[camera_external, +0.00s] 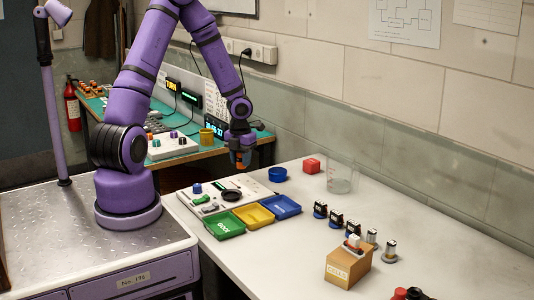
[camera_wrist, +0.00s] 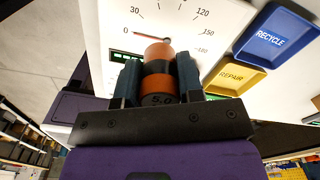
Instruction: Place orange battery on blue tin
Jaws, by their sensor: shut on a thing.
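My gripper (camera_external: 240,158) hangs above the back left of the white bench, pointing down. It is shut on the orange battery (camera_wrist: 160,52), an orange and black cylinder with "5.0" on its end, between the dark fingers in the wrist view. The battery is clear of the bench. The blue tin (camera_external: 277,175) is a small, round, low blue container on the bench, to the right of and below my gripper in the external view. The tin does not show in the wrist view.
A dial panel (camera_external: 205,204) and green (camera_external: 224,226), yellow (camera_external: 253,216) and blue (camera_external: 282,207) trays lie below and near the gripper.

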